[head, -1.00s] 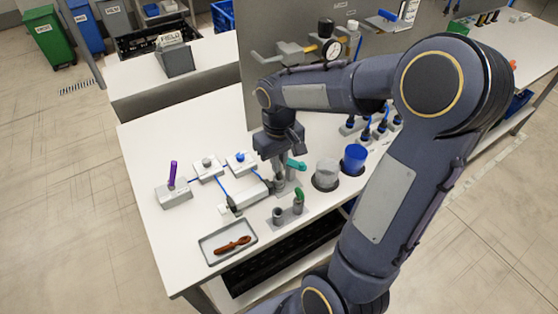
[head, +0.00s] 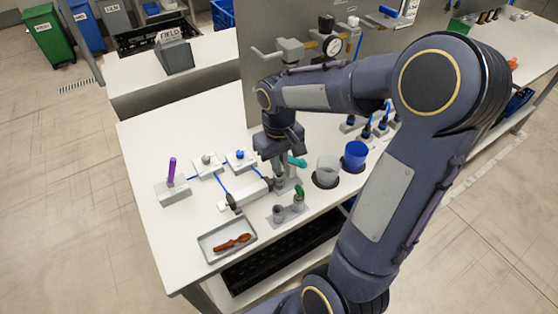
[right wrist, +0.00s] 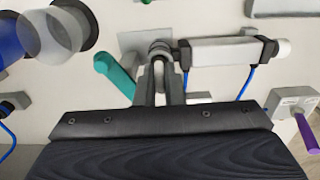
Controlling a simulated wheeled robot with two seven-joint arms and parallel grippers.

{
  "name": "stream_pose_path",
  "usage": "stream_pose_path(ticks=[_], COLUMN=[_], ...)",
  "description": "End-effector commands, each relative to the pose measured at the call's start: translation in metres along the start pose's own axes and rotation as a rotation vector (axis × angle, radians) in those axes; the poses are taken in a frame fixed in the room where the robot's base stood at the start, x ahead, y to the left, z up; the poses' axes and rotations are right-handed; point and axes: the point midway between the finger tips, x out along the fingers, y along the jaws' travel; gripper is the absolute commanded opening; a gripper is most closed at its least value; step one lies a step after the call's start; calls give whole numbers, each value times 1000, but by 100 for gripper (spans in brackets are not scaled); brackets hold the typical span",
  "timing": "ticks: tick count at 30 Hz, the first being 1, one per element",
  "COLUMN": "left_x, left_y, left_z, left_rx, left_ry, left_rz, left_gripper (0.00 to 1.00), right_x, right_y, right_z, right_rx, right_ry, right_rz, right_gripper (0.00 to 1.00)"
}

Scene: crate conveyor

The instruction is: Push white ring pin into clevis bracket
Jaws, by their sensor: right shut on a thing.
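My right gripper (head: 277,160) points down over the clevis bracket at the end of the grey cylinder (head: 248,194). In the right wrist view its two narrow fingers (right wrist: 160,78) are shut on a small pale ring-shaped piece, taken as the white ring pin (right wrist: 160,48); the fingers hide most of it. The clevis bracket (right wrist: 146,40) lies right beneath, on a grey plate, in line with the cylinder (right wrist: 222,50). How deep the pin sits in the bracket cannot be told. My left gripper is not in view.
A teal handle (right wrist: 114,75) stands close beside the fingers.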

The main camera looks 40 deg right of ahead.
Motion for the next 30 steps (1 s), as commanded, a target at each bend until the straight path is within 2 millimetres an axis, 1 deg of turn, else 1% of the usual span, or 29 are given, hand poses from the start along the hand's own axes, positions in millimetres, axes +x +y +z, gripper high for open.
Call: stream_pose_path(ticks=[6, 7, 12, 17, 18, 21, 24, 30], left_x=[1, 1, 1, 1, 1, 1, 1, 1], left_y=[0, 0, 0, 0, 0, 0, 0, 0], left_z=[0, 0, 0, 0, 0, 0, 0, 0], left_rx=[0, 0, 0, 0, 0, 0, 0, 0], left_ry=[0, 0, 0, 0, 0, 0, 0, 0], left_rz=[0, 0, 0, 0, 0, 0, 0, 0], left_gripper=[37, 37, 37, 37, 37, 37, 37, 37], right_x=[1, 1, 1, 1, 1, 1, 1, 1], right_y=[0, 0, 0, 0, 0, 0, 0, 0], right_z=[0, 0, 0, 0, 0, 0, 0, 0], right_rx=[0, 0, 0, 0, 0, 0, 0, 0], right_ry=[0, 0, 0, 0, 0, 0, 0, 0], right_rz=[0, 0, 0, 0, 0, 0, 0, 0], right_gripper=[0, 12, 34, 34, 35, 48, 59, 59])
